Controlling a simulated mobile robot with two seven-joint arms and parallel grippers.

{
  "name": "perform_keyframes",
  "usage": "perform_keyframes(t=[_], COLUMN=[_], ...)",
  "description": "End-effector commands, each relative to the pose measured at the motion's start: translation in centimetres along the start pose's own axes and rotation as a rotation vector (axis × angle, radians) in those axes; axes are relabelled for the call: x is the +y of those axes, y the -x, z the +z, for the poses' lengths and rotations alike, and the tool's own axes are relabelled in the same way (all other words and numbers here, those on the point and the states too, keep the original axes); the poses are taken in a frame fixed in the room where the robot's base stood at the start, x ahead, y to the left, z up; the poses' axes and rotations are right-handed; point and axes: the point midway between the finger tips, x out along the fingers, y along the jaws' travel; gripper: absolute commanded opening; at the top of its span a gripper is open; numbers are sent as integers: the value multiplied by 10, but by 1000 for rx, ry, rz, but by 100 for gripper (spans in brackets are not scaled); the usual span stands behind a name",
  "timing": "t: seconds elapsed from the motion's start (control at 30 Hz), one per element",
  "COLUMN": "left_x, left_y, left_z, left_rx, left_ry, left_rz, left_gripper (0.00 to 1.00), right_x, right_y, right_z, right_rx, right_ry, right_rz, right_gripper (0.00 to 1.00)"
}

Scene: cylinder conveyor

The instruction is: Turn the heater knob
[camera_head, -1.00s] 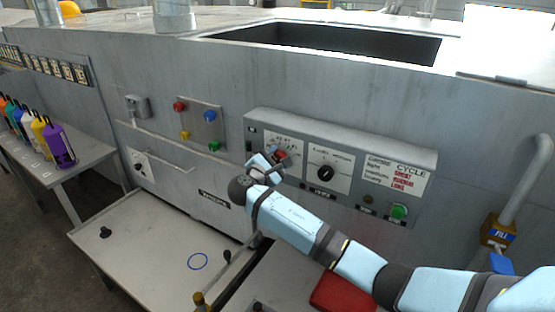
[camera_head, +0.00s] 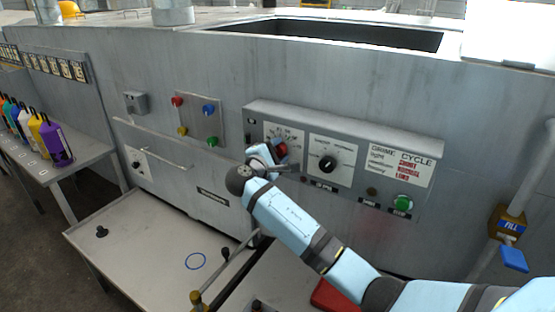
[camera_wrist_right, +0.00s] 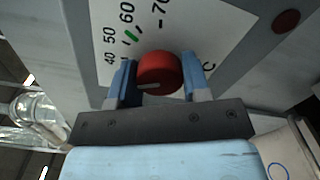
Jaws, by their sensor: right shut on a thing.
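The heater knob is a red round knob (camera_wrist_right: 159,73) on a white dial plate (camera_wrist_right: 205,30) with numbers 40, 50, 60 and 70. A green mark (camera_wrist_right: 131,35) lies near the 60. In the wrist view the blue fingers of my right gripper (camera_wrist_right: 160,80) stand on either side of the knob, shut on it. A white pointer line on the knob faces the lower left of the picture. In the head view the red knob (camera_head: 281,150) is partly hidden by my right gripper (camera_head: 272,152). My left gripper is not in view.
The control panel (camera_head: 350,119) also has a black knob (camera_head: 327,164) and a green button (camera_head: 403,202) to the right. Coloured buttons (camera_head: 208,110) sit to the left. A table (camera_head: 140,250) stands below, and several bottles (camera_head: 57,142) stand at the far left.

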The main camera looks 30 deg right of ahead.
Motion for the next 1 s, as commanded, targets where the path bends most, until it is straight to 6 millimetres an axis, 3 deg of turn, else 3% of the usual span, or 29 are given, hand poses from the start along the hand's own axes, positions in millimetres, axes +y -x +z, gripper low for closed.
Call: perform_keyframes(t=[0.03, 0.37, 0.83, 1.0], left_x=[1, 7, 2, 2], left_y=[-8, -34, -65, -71], left_z=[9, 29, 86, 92], left_rx=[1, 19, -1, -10], left_ry=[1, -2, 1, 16], left_rz=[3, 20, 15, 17], left_gripper=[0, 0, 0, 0], right_x=[-6, -7, -5, -4], right_y=[1, 1, 1, 1], right_z=[-3, -4, -3, -2], right_rx=[2, 0, 0, 1], right_ry=[-46, -359, -779, -888], right_rz=[-2, -2, -2, -2], right_gripper=[20, 20, 20, 20])
